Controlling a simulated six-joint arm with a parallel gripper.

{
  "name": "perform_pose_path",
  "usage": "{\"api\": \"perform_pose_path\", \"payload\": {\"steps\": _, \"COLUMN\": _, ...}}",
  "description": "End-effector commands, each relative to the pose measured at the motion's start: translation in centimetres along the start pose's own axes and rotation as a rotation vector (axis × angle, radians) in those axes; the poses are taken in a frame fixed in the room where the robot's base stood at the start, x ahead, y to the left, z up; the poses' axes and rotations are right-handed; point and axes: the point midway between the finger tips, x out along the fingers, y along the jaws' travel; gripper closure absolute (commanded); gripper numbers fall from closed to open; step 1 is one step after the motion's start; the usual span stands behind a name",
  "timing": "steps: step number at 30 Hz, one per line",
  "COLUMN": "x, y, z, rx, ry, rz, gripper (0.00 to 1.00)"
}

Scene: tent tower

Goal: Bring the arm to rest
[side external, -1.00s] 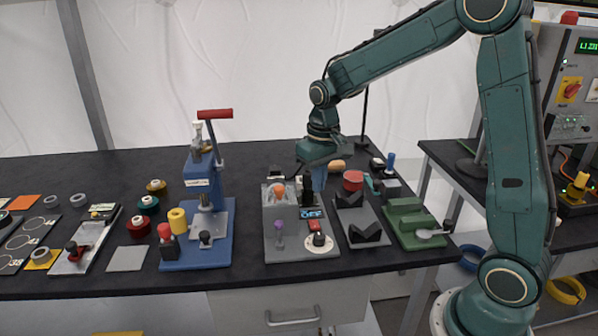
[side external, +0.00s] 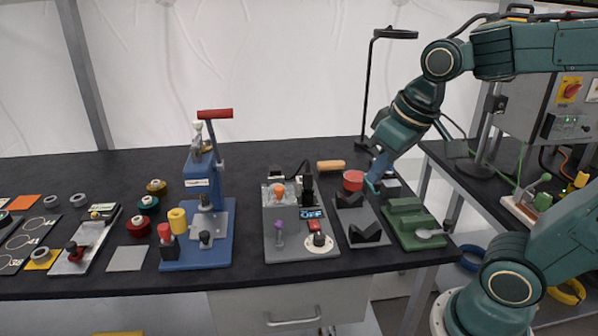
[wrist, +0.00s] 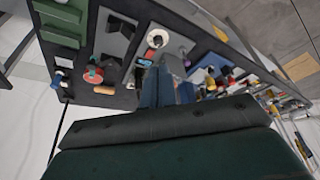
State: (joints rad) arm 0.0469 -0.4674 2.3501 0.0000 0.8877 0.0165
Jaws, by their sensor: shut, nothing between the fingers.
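My gripper (side external: 374,178) is at the right part of the black bench in the side view, tilted, with its blue fingers pointing down and left. The fingers are shut with nothing between them. They appear in front of the area beside the red round pot (side external: 353,180); I cannot tell the exact gap from the bench. In the wrist view the blue fingers (wrist: 162,90) point away over the bench top, and nothing is held.
The black bench (side external: 100,170) carries a blue press (side external: 200,200), a grey panel (side external: 290,245), dark V-blocks (side external: 360,225) and a green block fixture (side external: 408,222). A tall lamp stand (side external: 369,80) rises behind the gripper. A control cabinet (side external: 570,120) stands at right.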

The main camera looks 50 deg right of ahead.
Motion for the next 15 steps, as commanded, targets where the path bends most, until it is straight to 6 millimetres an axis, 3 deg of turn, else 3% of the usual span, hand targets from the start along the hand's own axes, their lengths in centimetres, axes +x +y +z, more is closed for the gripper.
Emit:
{"api": "perform_pose_path", "payload": {"steps": 7, "x": -1.6, "y": -0.6, "z": 3.7, "rx": -0.038, "ry": 0.078, "rz": -0.013, "gripper": 1.0}}
{"api": "perform_pose_path", "payload": {"steps": 15, "x": -2.1, "y": -0.7, "z": 5.7, "rx": -0.058, "ry": 0.119, "rz": -0.02, "gripper": 1.0}}
